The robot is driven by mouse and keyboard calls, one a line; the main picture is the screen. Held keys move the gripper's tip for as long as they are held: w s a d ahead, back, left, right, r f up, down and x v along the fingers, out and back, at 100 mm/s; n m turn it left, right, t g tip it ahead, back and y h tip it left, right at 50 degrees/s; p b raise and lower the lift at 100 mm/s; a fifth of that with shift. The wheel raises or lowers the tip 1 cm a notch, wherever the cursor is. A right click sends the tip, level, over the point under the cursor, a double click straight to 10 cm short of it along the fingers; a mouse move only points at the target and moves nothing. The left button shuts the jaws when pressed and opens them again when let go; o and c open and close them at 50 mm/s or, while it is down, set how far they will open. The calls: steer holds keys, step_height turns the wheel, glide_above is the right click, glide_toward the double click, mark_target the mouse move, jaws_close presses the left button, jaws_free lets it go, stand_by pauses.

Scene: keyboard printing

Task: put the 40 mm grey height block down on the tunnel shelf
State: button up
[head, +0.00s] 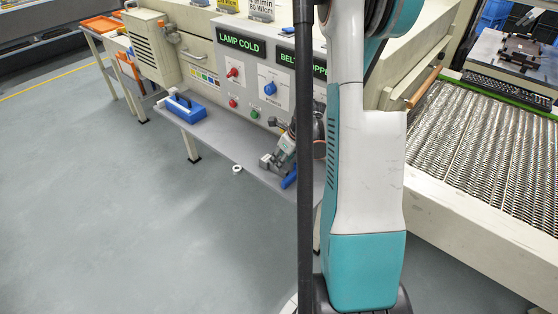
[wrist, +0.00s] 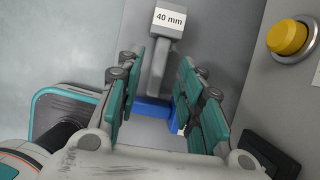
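The grey height block (wrist: 168,22) carries a white "40 mm" label in the wrist view. Its grey stem runs down between the fingers of my gripper (wrist: 157,88), with a gap showing on each side. My gripper is open around the stem. A blue piece (wrist: 155,112) lies at the stem's lower end; whether it is part of the block is unclear. In the head view my gripper (head: 284,148) is low over the grey tunnel shelf (head: 225,140), and the block (head: 267,162) is near the shelf's front edge. Contact underneath is hard to see.
The control panel (head: 252,85) with knobs and buttons rises behind the shelf. A yellow button (wrist: 287,37) is close right of my gripper. The mesh belt (head: 470,145) is right.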

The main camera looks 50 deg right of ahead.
steer(key=p+v, duration=0.2)
steer(key=v, duration=0.6)
steer(key=shift+p, duration=0.3)
